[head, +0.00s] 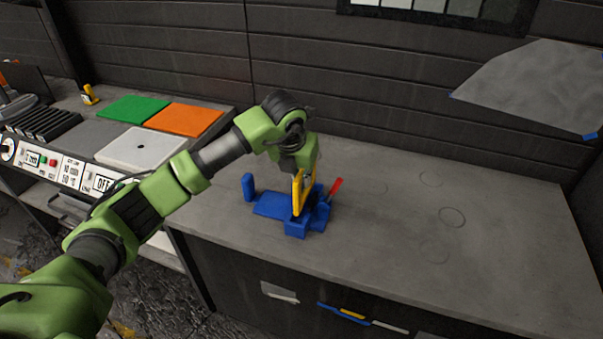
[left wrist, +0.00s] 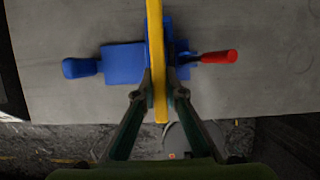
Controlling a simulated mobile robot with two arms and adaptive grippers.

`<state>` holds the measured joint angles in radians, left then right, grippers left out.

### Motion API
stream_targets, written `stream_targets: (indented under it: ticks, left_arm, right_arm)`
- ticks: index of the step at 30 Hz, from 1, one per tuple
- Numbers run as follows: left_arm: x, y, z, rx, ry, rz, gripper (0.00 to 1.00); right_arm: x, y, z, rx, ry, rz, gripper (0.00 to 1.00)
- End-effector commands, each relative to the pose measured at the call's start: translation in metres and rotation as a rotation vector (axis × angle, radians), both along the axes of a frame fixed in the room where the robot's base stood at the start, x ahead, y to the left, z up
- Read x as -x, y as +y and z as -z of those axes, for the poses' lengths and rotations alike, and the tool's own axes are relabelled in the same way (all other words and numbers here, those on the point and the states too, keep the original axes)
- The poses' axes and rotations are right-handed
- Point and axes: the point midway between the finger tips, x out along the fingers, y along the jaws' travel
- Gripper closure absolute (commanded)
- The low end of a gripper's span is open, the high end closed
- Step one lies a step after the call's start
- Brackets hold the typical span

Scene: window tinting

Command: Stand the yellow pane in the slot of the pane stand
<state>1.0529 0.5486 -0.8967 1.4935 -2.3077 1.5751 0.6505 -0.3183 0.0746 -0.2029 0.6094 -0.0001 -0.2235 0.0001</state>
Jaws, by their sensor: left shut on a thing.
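The yellow pane (head: 298,192) is upright, seen nearly edge-on, at the blue pane stand (head: 268,206) on the grey worktop. In the left wrist view the pane (left wrist: 156,60) runs as a narrow strip between my fingers and over the blue stand (left wrist: 122,64). My left gripper (head: 304,180) is shut on the pane from above; its fingers also show in the left wrist view (left wrist: 160,88). Whether the pane's lower edge is inside the slot is hidden. My right gripper is in neither view.
A red-handled tool (head: 336,187) is at the stand's right side. A blue upright piece (head: 248,187) is at its left. The worktop (head: 400,215) to the right is clear. Green (head: 133,109) and orange (head: 184,119) panels lie on the left bench. A grey sheet (head: 535,88) hangs at upper right.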

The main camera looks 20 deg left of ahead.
Motion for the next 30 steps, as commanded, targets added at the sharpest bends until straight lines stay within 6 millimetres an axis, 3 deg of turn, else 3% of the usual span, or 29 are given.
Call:
stream_targets:
  ticks: [8,16,30]
  left_arm:
    - [0.0,0.0,0.024,0.0,-0.002,0.0,1.0]
    - [-0.001,0.0,0.04,0.001,-0.004,0.0,1.0]
    - [-0.001,0.0,0.042,0.001,-0.004,0.0,1.0]
  right_arm:
    - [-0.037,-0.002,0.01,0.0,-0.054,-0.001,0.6]
    - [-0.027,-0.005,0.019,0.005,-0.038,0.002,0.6]
    - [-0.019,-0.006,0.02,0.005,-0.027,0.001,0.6]
